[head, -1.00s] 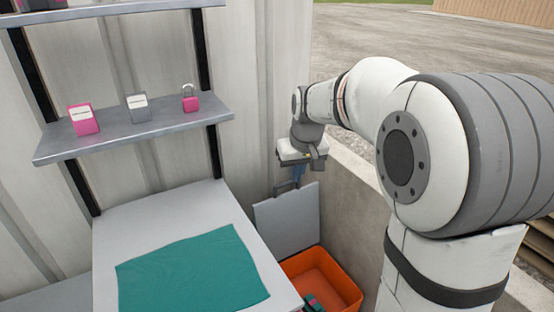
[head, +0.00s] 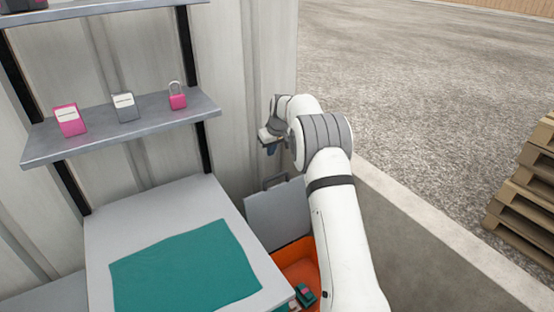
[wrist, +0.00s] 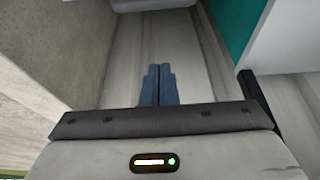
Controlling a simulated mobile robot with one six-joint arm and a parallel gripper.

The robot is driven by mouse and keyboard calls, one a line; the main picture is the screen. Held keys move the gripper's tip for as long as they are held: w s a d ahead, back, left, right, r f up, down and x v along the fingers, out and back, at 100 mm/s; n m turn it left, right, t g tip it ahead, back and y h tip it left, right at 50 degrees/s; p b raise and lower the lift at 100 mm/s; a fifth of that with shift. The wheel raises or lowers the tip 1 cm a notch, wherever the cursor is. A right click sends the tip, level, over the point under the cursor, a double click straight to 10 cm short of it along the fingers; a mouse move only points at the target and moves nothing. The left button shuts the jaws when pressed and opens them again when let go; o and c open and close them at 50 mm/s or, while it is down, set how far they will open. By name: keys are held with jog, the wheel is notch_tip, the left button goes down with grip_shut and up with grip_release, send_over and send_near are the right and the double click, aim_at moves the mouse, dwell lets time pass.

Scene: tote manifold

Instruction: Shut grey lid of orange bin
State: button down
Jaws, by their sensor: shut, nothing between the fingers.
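The orange bin (head: 291,256) stands low beside the table's right side, partly hidden by my arm. My gripper (head: 271,150) is above and beyond the lid's handle, near the wall, apart from the lid. In the wrist view my gripper's blue fingers (wrist: 158,84) are together, with nothing between them. A grey edge, which may be the lid, shows at the top of that view.
A grey table (head: 160,212) with a teal cloth (head: 185,268) stands left of the bin. A shelf (head: 120,128) with small boxes and a pink padlock (head: 177,97) hangs above it. Small items (head: 305,294) lie in the bin. A low concrete wall runs along the right.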

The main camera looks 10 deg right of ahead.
jog(key=p+x, duration=0.2)
jog(key=x, duration=0.7)
jog(key=shift+s+d+f+p, duration=0.15)
jog(key=shift+s+d, duration=0.25)
jog(key=shift+s, duration=0.55)
jog(key=shift+s+d+r+p, duration=0.15)
jog(key=shift+s+d, duration=0.2)
jog(key=shift+s, duration=0.6)
jog(key=shift+f, duration=0.1)
